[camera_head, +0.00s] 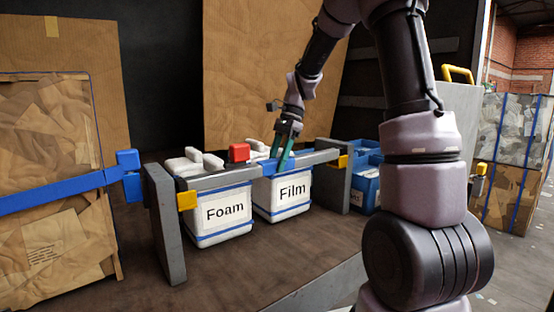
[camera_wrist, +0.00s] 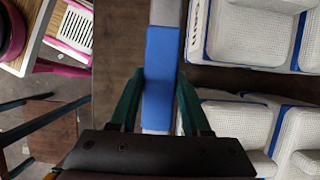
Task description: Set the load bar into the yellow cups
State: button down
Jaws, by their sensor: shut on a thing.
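The load bar (camera_head: 215,180) is a long grey bar with a blue middle section, spanning between two grey posts. My gripper (camera_head: 281,163) has teal fingers shut on the blue section, which also shows between the fingers in the wrist view (camera_wrist: 160,75). A yellow cup (camera_head: 187,201) is on the left post, just below the bar's left end. Another yellow cup (camera_head: 343,161) is at the right post, close to the bar's right end. I cannot tell whether either end touches its cup. The cups are not visible in the wrist view.
A red block (camera_head: 239,152) shows just above the bar. The grey left post (camera_head: 166,225) and right post (camera_head: 331,190) flank the bins. A strapped cardboard bale (camera_head: 55,150) stands at left.

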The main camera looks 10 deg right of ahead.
jog(key=shift+f, duration=0.9)
jog(key=shift+c, duration=1.4)
grip_release()
jog(key=shift+f, duration=0.1)
jog(key=v, duration=1)
jog(key=shift+f, duration=0.1)
jog(key=shift+w+d+r, duration=0.1)
jog(key=shift+d+r, duration=0.1)
jog(key=shift+r, duration=0.4)
jog(key=s+r+n+t+h, duration=0.1)
jog(key=s+n+t, duration=0.3)
jog(key=s, duration=0.7)
jog(key=s+d+r+n+t+h, duration=0.1)
jog(key=s+n+t, duration=0.3)
jog(key=s, duration=0.6)
jog(key=shift+s+d+r+n+t, duration=0.35)
jog(key=shift+s+r+n+t, duration=0.05)
jog(key=shift+r+n, duration=0.45)
